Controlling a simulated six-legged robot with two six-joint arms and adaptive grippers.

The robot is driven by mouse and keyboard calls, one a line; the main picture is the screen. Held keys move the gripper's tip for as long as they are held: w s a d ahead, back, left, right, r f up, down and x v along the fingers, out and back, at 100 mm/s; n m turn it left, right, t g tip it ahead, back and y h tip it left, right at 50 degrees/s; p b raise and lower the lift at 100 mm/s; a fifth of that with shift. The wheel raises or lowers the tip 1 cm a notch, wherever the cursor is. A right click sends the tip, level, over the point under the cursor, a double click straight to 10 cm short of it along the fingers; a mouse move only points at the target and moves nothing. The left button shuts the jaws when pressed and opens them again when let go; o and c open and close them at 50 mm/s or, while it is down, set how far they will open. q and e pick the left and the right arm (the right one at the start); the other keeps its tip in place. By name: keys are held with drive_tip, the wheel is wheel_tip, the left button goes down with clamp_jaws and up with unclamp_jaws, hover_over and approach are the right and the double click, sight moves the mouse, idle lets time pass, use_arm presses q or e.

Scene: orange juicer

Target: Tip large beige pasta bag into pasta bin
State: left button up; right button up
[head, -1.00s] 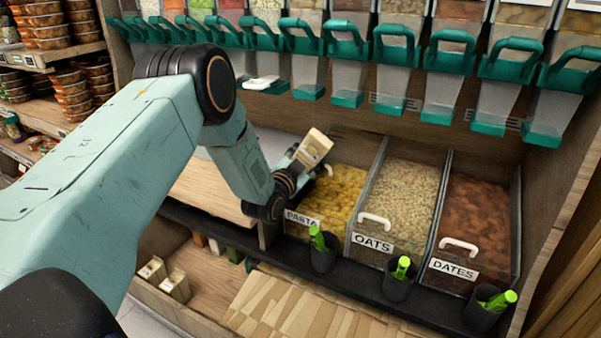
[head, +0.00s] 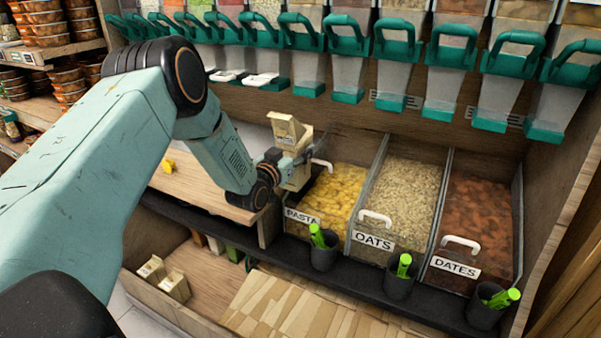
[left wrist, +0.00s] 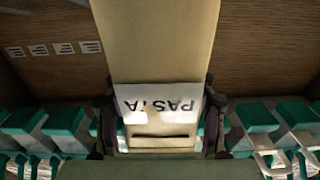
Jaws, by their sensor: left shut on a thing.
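The large beige pasta bag (head: 289,130) is in my left gripper (head: 285,168), just above the left back part of the pasta bin (head: 302,217). The bag stands roughly upright, with its top flap open. In the left wrist view the beige bag (left wrist: 158,45) fills the middle, its white PASTA label upside down, with fingers of the left gripper (left wrist: 160,135) shut on both sides. The bin holds yellow pasta (head: 340,190). The bag's lower part is partly hidden by the gripper. My right gripper is not in view.
The oats bin (head: 374,242) and dates bin (head: 455,268) stand to the right. Dark cups with green handles line the front ledge. Teal-handled dispensers hang above. A wooden counter (head: 190,190) with a small yellow thing (head: 169,166) lies left. Two beige bags sit in a lower box.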

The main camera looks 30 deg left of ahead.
use_arm(q)
drive_tip(key=s+p, duration=0.2)
drive_tip(key=shift+s+d+r, duration=0.1)
drive_tip(key=shift+s, duration=0.3)
drive_tip(key=s+p, duration=0.3)
drive_tip(key=s, duration=0.2)
drive_tip(key=shift+s+d, duration=0.1)
drive_tip(key=shift+d, duration=0.1)
idle(0.5)
